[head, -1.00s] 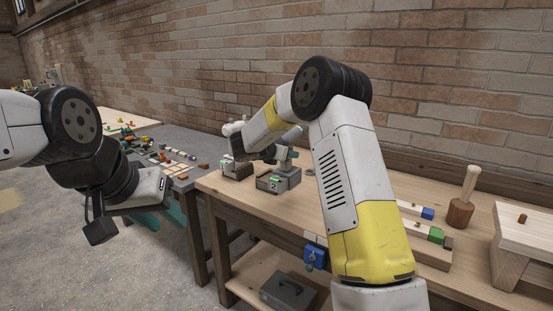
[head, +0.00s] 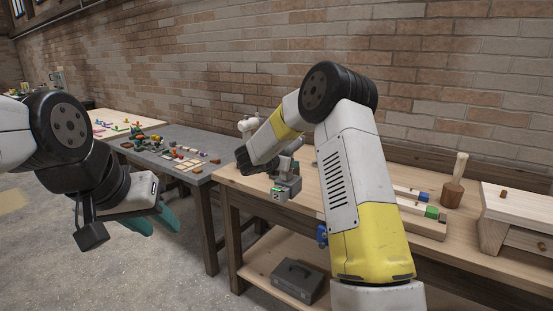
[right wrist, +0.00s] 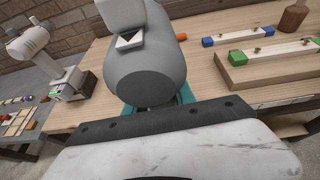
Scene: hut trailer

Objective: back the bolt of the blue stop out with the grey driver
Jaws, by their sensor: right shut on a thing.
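The grey driver (right wrist: 145,70) fills the middle of the right wrist view, between the teal fingers of my right gripper (right wrist: 150,105), which is shut on it. A blue block (right wrist: 207,43), likely the blue stop, sits at the left end of the back rail, apart from the driver. Another blue block (head: 424,196) shows in the head view. My left gripper (head: 158,220) is open and empty over the floor.
A white driver (right wrist: 45,55) stands on the bench at left. A green block (head: 432,212) is on the front rail; a mallet (head: 454,185) stands right of the rails. A grey table (head: 185,145) holds small parts. A toolbox (head: 298,280) lies on the lower shelf.

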